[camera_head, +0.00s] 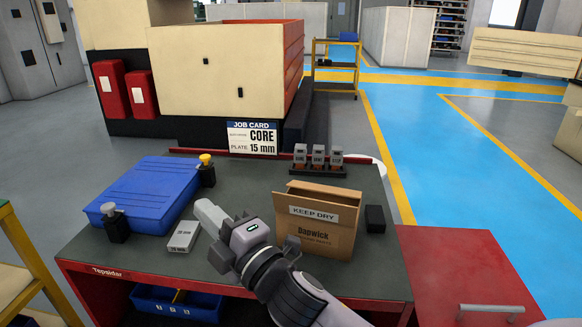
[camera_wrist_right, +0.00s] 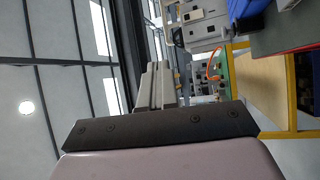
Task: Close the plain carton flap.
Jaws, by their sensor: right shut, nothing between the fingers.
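The brown carton (camera_head: 325,240) stands on the dark table top, with a "KEEP DRY" label and "Dapwick" print on its near side. A plain brown panel (camera_head: 325,190) rises along its far top edge, and the top looks at least partly open. My right gripper (camera_head: 208,213) is left of the carton, apart from it, with its fingers shut and empty, pointing left. Its shut fingers also show in the right wrist view (camera_wrist_right: 155,85). My left gripper is not in view.
A blue case (camera_head: 145,192) lies at the table's left, with a grey block (camera_head: 184,236) beside my fingers. Several labelled grey pieces (camera_head: 318,155) stand in a rack behind the carton. A black block (camera_head: 375,219) sits right of it. A job card (camera_head: 252,138) stands at the back.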

